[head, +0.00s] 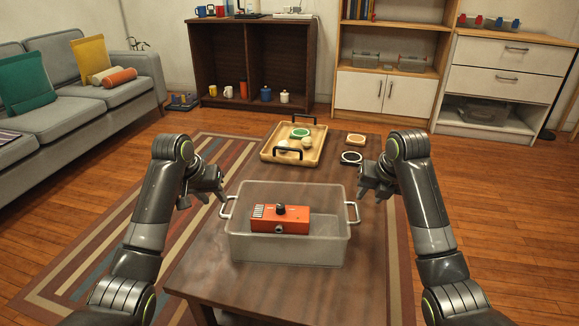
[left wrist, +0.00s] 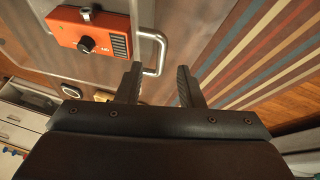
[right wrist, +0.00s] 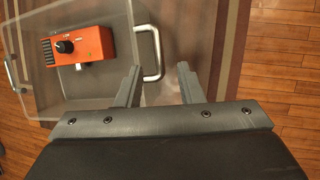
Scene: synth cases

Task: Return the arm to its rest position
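My left gripper (head: 213,195) is open and empty, just left of and above the left handle of a clear plastic bin (head: 250,248) on the coffee table. In the left wrist view its two fingers (left wrist: 157,85) are apart, with the bin's handle (left wrist: 155,52) close beyond them. My right gripper (head: 369,193) is open and empty by the bin's right handle (head: 352,212). In the right wrist view its fingers (right wrist: 160,85) are apart near that handle (right wrist: 149,52). An orange box with a black knob (head: 292,222) sits inside the bin.
A wooden tray (head: 268,155) with black handles stands behind the bin on the table (head: 200,270). A grey sofa (head: 60,60) is at the left. Shelves and cabinets line the back wall. Open floor lies to the right.

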